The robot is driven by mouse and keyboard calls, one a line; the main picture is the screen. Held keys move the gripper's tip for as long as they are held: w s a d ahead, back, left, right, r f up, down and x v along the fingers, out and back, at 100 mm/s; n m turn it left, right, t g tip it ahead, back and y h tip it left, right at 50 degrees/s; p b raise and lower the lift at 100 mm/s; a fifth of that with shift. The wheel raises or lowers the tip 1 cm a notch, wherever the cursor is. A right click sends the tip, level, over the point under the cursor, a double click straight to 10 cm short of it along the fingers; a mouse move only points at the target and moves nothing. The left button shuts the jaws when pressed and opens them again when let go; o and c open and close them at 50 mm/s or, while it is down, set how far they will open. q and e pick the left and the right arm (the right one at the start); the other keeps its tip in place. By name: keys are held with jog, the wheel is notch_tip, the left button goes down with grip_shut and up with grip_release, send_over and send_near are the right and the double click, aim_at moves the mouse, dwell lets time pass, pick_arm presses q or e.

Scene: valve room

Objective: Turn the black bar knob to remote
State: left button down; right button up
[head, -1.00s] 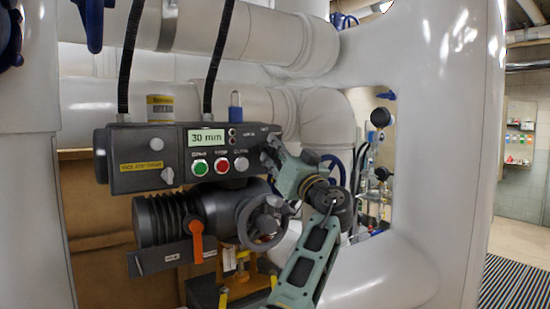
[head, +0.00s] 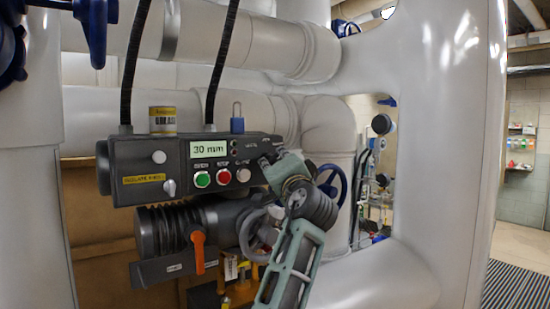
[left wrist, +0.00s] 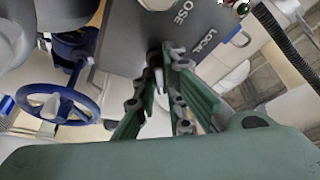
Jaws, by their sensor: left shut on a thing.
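A dark grey control box (head: 140,160) with a lit "30 mm" display, a green, a red and a grey button hangs above a valve actuator. My left gripper (head: 272,165) is at the right end of its front panel and covers the black bar knob in the head view. In the left wrist view the black bar knob (left wrist: 155,80) shows between the green fingers of my left gripper (left wrist: 166,72), beside the lettering "LOCAL". The fingers are shut on it. Most of the knob and its exact angle are hidden. My right gripper is in neither current view.
A grey handwheel (head: 256,230) and an orange lever (head: 198,253) are below the box. A blue padlock (head: 237,123) and a yellow-labelled can (head: 162,120) are at its top. A blue handwheel (head: 331,186) is behind my arm. White pipes surround the space.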

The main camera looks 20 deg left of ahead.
pick_arm(q)
jog(key=shift+m, duration=0.4)
jog(key=c, duration=1.8)
grip_release()
jog(key=shift+d, duration=0.1)
jog(key=shift+c, duration=0.2)
jog(key=v, duration=1.2)
jog(key=shift+r, duration=0.15)
jog(key=shift+s, duration=0.1)
